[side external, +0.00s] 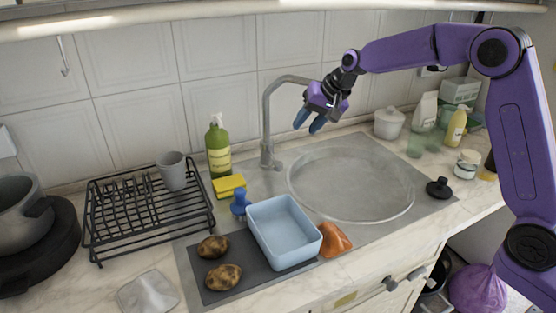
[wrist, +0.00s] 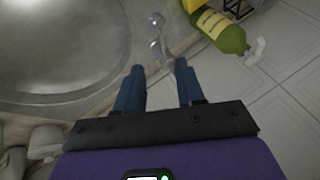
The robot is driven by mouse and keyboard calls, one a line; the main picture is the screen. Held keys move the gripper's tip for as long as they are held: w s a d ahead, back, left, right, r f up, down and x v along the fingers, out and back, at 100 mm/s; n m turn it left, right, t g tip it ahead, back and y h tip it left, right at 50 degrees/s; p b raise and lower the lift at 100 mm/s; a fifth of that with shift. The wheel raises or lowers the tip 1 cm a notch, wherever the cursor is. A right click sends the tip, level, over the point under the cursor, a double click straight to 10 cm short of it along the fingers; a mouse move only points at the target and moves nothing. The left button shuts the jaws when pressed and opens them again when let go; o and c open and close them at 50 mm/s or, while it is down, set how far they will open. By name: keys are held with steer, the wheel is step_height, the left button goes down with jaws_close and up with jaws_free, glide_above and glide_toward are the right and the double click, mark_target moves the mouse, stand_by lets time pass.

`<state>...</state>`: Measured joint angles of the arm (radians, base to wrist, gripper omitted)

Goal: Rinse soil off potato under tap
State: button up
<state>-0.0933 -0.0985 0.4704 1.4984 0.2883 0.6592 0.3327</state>
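Two brown potatoes with dark patches, the rear one (side external: 213,248) and the front one (side external: 222,278), lie on a dark grey mat (side external: 190,262) at the front left. The grey tap (side external: 266,120) arches over the round metal sink (side external: 350,185). My gripper (side external: 310,122) is high beside the tap spout, above the sink's back left edge and far from the potatoes. In the wrist view its blue fingers (wrist: 159,80) are apart with nothing held between them. The tap (wrist: 157,22) shows beyond the fingertips there, and the potatoes are out of that view.
A light blue tub (side external: 283,230) stands on the mat beside an orange-brown item (side external: 335,240). A green bottle (side external: 218,148), yellow sponge (side external: 228,185) and blue-handled brush (side external: 239,203) stand left of the tap. A black rack (side external: 130,215) holds a grey cup (side external: 173,170). The sink looks empty.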

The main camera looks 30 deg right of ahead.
mark_target(273, 158)
steer(key=x, duration=1.7)
steer(key=shift+w+f, duration=0.15)
steer(key=shift+c, duration=0.3)
jaws_close()
